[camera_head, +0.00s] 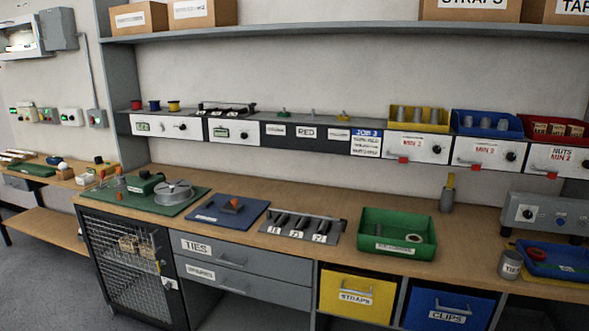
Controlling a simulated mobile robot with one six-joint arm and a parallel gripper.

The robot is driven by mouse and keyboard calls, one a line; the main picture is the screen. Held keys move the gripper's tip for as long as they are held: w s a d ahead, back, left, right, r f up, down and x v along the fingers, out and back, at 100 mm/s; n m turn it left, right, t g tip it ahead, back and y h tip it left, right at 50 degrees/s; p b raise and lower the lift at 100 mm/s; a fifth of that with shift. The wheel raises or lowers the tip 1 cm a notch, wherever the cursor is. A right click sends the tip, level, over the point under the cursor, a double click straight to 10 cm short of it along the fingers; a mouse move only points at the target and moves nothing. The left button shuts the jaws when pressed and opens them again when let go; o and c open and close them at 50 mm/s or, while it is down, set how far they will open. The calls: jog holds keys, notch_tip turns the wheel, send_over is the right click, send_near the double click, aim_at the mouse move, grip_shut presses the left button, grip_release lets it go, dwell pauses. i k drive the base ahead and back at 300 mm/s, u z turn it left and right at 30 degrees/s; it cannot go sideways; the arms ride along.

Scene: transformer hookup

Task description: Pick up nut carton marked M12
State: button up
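Several small brown cartons (557,129) with printed labels stand side by side in a red open bin (522,124) on the shelf at the far right. The carton labels are too small to read surely, so I cannot tell which one is marked M12. More light brown cartons (128,243) sit inside the wire-mesh cabinet (112,262) at lower left, seen through the mesh with no readable marks. My gripper is not in view.
A yellow bin (418,127) and a blue bin (487,133) hold grey cylinders left of the red bin. A green tray (372,247), grey cup (509,265) and grey instrument box (545,216) stand on the bench below. Upper shelf (330,28) overhangs the bins.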

aim_at(554, 130)
jog(key=z, duration=4.1)
jog(key=i, duration=0.1)
jog(key=u, duration=2.8)
